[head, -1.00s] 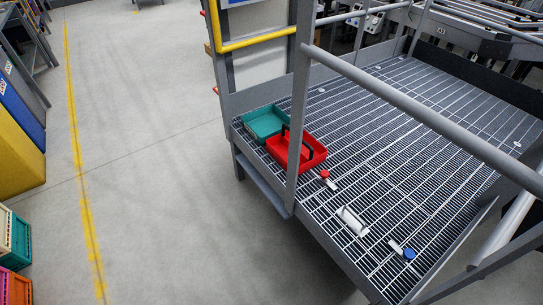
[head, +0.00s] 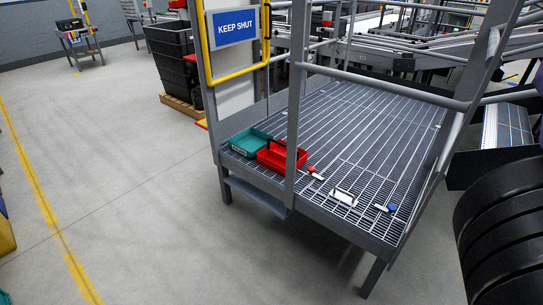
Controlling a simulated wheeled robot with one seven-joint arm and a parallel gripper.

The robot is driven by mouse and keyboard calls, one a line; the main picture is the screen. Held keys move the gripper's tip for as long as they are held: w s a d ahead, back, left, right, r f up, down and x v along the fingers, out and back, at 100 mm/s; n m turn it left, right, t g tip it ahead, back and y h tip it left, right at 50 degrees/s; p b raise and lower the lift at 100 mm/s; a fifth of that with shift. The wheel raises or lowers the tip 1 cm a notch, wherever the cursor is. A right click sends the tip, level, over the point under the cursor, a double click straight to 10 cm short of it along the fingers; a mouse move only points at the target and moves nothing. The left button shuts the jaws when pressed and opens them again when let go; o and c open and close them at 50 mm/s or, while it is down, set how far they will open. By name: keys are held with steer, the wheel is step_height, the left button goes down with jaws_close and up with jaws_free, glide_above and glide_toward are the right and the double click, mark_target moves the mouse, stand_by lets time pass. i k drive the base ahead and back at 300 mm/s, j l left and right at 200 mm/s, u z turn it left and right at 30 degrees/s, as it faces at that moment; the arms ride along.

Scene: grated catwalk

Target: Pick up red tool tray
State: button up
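The red tool tray (head: 270,160) sits on the grated catwalk deck (head: 355,130), near its left front edge. It has a dark handle across it, and a grey railing post (head: 293,110) stands in front of its right part. A teal tray (head: 246,144) sits right beside it on the left; I cannot tell whether they touch. My gripper is not in view.
A red-topped item (head: 313,171), a white item (head: 343,196) and a blue-ended item (head: 386,208) lie on the grating. Grey rails (head: 385,87) border the deck. A yellow-framed gate (head: 236,75) with a "KEEP SHUT" sign (head: 234,27) stands behind. The floor at left (head: 130,190) is clear.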

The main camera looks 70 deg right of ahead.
mark_target(273, 157)
steer(key=i+l, duration=0.15)
steer(key=i, duration=0.3)
steer(key=i+l, duration=0.15)
steer(key=i, duration=0.3)
steer(key=i+l, duration=0.15)
steer(key=i, duration=0.25)
steer(key=i+l, duration=0.15)
steer(key=i, duration=0.3)
steer(key=i+j+z, duration=0.1)
steer(key=i+z, duration=0.4)
steer(key=i+j+z, duration=0.25)
steer(key=i+z, duration=0.25)
steer(key=k+z, duration=0.1)
steer(key=z, duration=1.35)
